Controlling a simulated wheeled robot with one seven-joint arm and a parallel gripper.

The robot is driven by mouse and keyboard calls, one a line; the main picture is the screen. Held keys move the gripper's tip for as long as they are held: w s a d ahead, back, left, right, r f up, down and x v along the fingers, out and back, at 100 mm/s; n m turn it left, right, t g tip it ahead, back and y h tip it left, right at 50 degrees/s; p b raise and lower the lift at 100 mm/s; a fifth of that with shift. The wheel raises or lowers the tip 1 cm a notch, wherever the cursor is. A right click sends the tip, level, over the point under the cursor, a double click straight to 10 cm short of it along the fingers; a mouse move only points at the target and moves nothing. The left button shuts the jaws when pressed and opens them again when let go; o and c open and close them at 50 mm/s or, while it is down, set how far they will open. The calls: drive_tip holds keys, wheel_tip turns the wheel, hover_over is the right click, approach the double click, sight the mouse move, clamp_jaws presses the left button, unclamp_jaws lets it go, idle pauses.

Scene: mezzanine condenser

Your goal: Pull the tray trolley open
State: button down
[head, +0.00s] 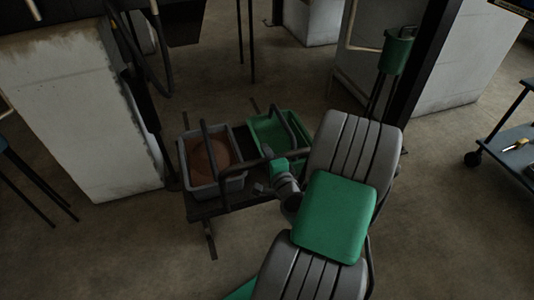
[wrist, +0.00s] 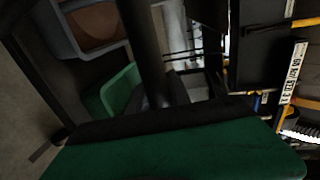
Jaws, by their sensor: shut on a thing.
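The tray trolley (head: 207,208) is a low dark frame on the floor near the middle of the head view. It bears a grey tray (head: 211,187) with brown contents on the left and a green tray (head: 268,135) on the right. Dark bars rise over both trays. My gripper (head: 268,154) is at the dark bar on the trolley's near right side and is shut on it. In the wrist view the dark bar (wrist: 148,45) runs down behind my green and black gripper (wrist: 165,125). The fingertips' contact is hidden there.
A stained pale block (head: 85,125) stands close left of the trolley. A green container (head: 396,52) on dark legs stands behind at the right, near a dark post. A shelf cart (head: 510,145) is at the far right. Bare floor (head: 150,245) lies in front.

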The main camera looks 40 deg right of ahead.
drive_tip(key=c, duration=1.2)
unclamp_jaws()
drive_tip(key=v, duration=0.7)
drive_tip(key=shift+s+p, duration=0.3)
drive_tip(key=shift+s, duration=0.05)
drive_tip(key=shift+a+r, duration=0.1)
drive_tip(key=shift+a, duration=0.05)
